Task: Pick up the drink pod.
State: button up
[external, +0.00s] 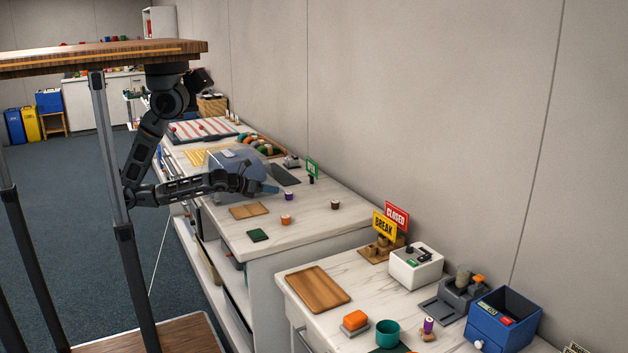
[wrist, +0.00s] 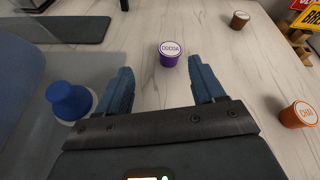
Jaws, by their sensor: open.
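A purple drink pod (wrist: 169,54) with a white lid reading COCOA stands on the marble counter in the wrist view, just beyond and between my fingertips. It also shows in the external view (external: 289,197) beside the end of my arm. My gripper (wrist: 158,82) is open and empty, its blue fingers on either side of a clear gap. A brown pod (wrist: 239,20) stands farther off to the right. An orange pod (wrist: 298,115) with a lid reading CHAI is at the right edge of the wrist view. Both also show in the external view.
A translucent grey cover with a blue knob (wrist: 69,100) is close on the left of my gripper. A dark mat (wrist: 68,30) lies behind it. A wooden board (external: 250,211) and a green cloth (external: 258,236) lie on the counter. CLOSED and BREAK signs (external: 384,228) stand at the right.

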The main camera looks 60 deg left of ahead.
aim_at(287, 193)
jog(key=d+m, duration=0.1)
jog(key=w+d+m, duration=0.1)
jog(key=shift+w+f+m, duration=0.1)
jog(key=shift+w+m, duration=0.15)
jog(key=shift+m, duration=0.05)
jog(key=shift+a+f+x, duration=0.1)
jog(key=shift+f+x, duration=0.05)
jog(key=shift+x, duration=1.75)
jog(key=shift+a+f+x, duration=0.1)
jog(key=shift+f+x, duration=0.05)
jog(key=shift+x, duration=1.75)
jog(key=shift+s, duration=0.1)
jog(key=shift+c, duration=0.5)
jog(key=c, duration=1)
